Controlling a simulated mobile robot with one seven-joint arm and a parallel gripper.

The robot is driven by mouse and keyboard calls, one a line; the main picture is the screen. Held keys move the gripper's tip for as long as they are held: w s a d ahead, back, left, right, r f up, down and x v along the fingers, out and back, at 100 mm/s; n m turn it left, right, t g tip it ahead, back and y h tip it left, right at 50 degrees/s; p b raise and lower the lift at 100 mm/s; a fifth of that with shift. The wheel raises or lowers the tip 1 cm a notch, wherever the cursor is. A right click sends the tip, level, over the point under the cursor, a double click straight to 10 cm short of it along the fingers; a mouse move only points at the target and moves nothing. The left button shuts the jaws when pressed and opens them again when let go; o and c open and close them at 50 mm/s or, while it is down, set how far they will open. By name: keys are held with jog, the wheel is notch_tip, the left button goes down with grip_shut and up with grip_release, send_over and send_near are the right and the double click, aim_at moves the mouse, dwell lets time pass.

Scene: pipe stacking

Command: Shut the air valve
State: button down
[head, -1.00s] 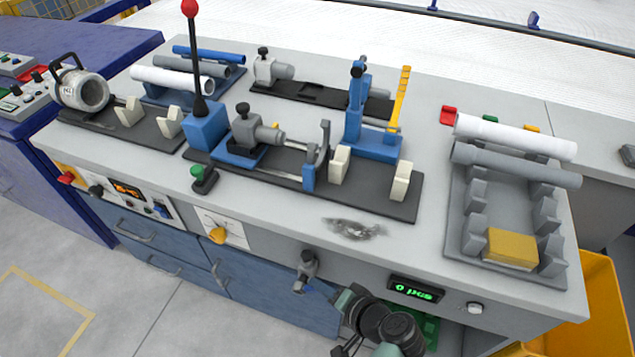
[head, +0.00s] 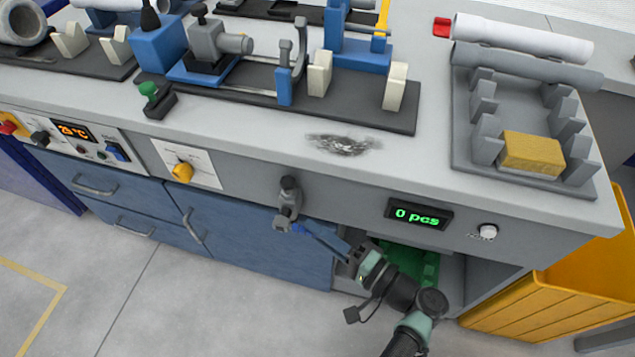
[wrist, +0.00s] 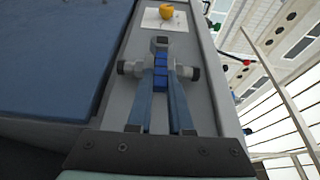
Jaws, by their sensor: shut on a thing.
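The air valve (head: 288,203) is a grey fitting on the bench's front face, left of the green counter display. In the wrist view the valve body (wrist: 132,68) has a round end on each side. Its bright blue handle (wrist: 161,76) lies between my two long blue-grey fingers and runs crosswise to the line of those ends. My gripper (head: 297,228) reaches the valve from the lower right and is shut on the handle. In the head view the handle is mostly hidden by the fingertips.
A yellow knob (head: 182,172) on a white plate sits left of the valve; blue drawers (head: 130,205) are below. The counter display (head: 420,214) and an open bay are to the right. A yellow bin (head: 560,300) stands at the far right. The bench top holds fixtures and pipes.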

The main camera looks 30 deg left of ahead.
jog(key=shift+a+f, duration=0.1)
dwell(0.4)
jog(key=c, duration=0.8)
grip_release()
jog(key=d, duration=0.4)
jog(key=s+d, duration=0.1)
jog(key=d, duration=0.8)
jog(key=shift+s+f+b, duration=0.1)
jog(key=shift+s+b, duration=0.15)
jog(key=shift+b, duration=0.15)
